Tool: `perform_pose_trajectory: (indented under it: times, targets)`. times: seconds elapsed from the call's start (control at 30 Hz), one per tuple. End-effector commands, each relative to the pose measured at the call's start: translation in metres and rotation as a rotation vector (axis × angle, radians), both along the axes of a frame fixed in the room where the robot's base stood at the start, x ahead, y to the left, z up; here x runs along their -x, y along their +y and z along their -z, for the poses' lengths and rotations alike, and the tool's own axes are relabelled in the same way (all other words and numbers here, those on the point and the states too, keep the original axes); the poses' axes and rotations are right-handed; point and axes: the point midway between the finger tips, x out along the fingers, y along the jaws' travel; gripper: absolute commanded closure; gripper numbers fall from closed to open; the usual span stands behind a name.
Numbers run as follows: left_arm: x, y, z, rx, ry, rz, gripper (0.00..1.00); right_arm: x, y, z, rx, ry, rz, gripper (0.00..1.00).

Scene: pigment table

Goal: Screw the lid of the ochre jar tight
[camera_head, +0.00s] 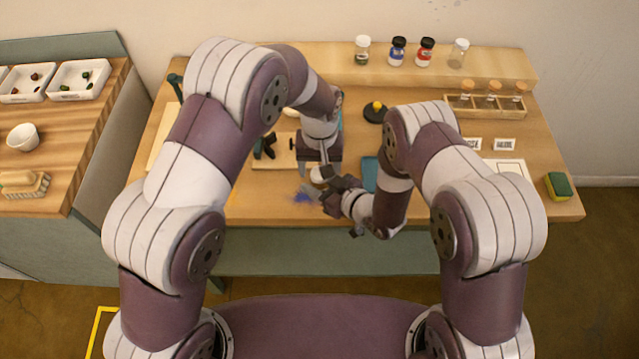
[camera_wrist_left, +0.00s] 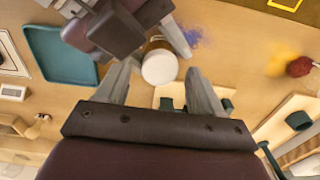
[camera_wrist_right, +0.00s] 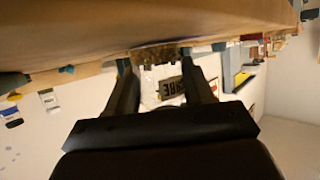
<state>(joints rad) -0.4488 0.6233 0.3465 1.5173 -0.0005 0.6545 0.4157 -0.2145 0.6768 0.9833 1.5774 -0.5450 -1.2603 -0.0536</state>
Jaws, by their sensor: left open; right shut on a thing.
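The ochre jar (camera_wrist_left: 156,44) has a brownish body and a round white lid (camera_wrist_left: 160,68), seen from above in the left wrist view. In the head view the lid (camera_head: 318,175) is partly hidden by my arms. My right gripper (camera_wrist_right: 157,66) is shut on the jar body; its label (camera_wrist_right: 172,87) shows upside down between the fingers in the right wrist view. My left gripper (camera_wrist_left: 157,76) is open above the jar, its fingers apart on either side of the lid. I cannot tell whether the lid sits fully down.
A blue powder stain (camera_head: 303,196) lies left of the jar, and a teal tray (camera_head: 370,173) right of it. A black dish (camera_head: 375,113) and a rack of corked vials (camera_head: 487,104) stand behind. A sponge (camera_head: 558,186) lies at the right edge.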

Motion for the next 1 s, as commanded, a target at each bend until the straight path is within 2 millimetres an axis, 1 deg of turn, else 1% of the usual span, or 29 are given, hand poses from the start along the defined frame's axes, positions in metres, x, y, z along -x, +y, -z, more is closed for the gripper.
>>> perform_pose_trajectory:
  times: [0.2,0.3,0.57,0.6,0.67,0.7,0.77,0.8,0.9,1.0]
  targets:
    - [0.000,0.000,-0.031,0.001,-0.003,0.000,0.33,0.000,0.000,0.000,0.001,0.000,0.001,1.00]
    - [0.000,0.000,-0.039,0.001,-0.001,0.000,0.33,0.000,0.000,0.001,0.001,0.000,0.001,1.00]
    - [0.000,0.000,-0.041,0.000,0.000,0.000,0.33,0.000,0.000,0.000,0.001,0.000,0.001,1.00]
    - [0.000,0.000,-0.042,0.000,-0.001,0.000,0.37,0.000,0.000,0.000,0.001,0.000,0.001,1.00]
    - [-0.002,-0.001,-0.045,0.004,-0.008,0.000,0.37,0.000,0.000,0.000,0.001,0.000,0.001,1.00]
    - [-0.004,-0.002,-0.051,0.010,-0.019,-0.009,0.37,0.000,0.000,0.000,0.001,0.000,0.001,1.00]
    - [-0.006,-0.003,-0.062,0.015,-0.027,-0.118,0.37,0.000,0.000,0.000,0.001,0.000,0.001,1.00]
    - [-0.005,-0.003,-0.066,0.016,-0.026,-0.222,0.37,0.000,0.000,0.000,0.001,0.000,0.001,1.00]
    - [-0.004,-0.002,-0.074,0.015,-0.017,-0.481,0.37,0.000,0.000,0.001,0.001,0.000,0.001,1.00]
    - [-0.001,-0.001,-0.076,0.006,-0.006,-0.682,0.37,0.000,0.000,0.000,0.001,0.000,0.001,1.00]
